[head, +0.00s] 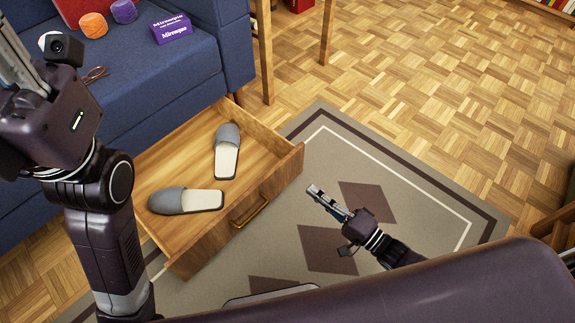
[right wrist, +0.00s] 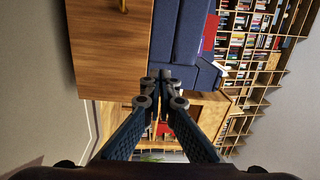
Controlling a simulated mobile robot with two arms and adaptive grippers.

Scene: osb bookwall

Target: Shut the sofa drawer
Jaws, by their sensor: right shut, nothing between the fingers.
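The wooden sofa drawer (head: 188,252) stands pulled out from under the blue sofa (head: 165,70). Its front carries a brass handle (head: 250,211). Two grey slippers lie inside, one near the back (head: 227,150) and one near the left (head: 187,201). My right gripper (head: 314,190) is shut and empty, over the rug just right of the drawer front and apart from it. In the right wrist view the fingertips (right wrist: 163,82) meet beside the wooden drawer front (right wrist: 110,55), with a bit of handle at the top edge. My left gripper (head: 22,65) is partly cut off at the left edge.
A grey rug (head: 425,200) with brown diamonds lies before the sofa on parquet. Wooden table legs (head: 327,35) stand behind the drawer's far side. Yarn balls, glasses and a purple box (head: 171,28) rest on the sofa. Bookshelves show in the right wrist view (right wrist: 245,70).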

